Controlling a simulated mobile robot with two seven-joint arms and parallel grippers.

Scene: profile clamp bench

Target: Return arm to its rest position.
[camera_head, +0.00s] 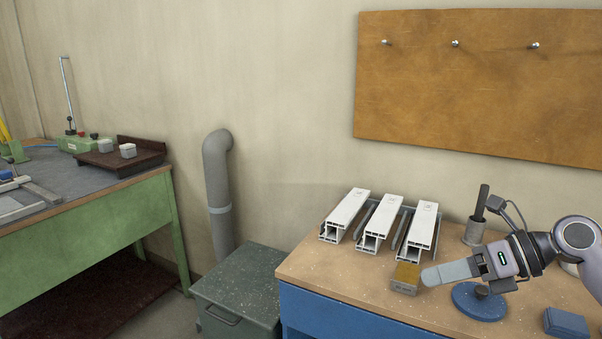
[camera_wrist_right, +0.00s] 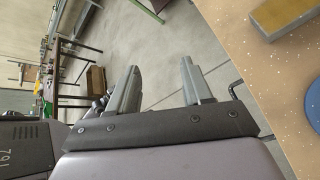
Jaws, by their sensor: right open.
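My right gripper (camera_head: 447,272) reaches in from the right over the blue-fronted bench (camera_head: 335,273). Its grey fingers point left, close by a small brass-topped block (camera_head: 406,278) in the head view. In the right wrist view my right gripper (camera_wrist_right: 158,84) is open, with nothing between its two fingers and the floor visible beyond. The block (camera_wrist_right: 285,12) shows there at the upper right, apart from the fingers. My left gripper is in neither view.
Three white profiles (camera_head: 381,225) lie in a rack at the back of the bench. A blue round base (camera_head: 479,301), a metal cup (camera_head: 474,232) with a dark rod and a blue block (camera_head: 566,323) are near my right arm. A green metal box (camera_head: 240,287) stands left of the bench.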

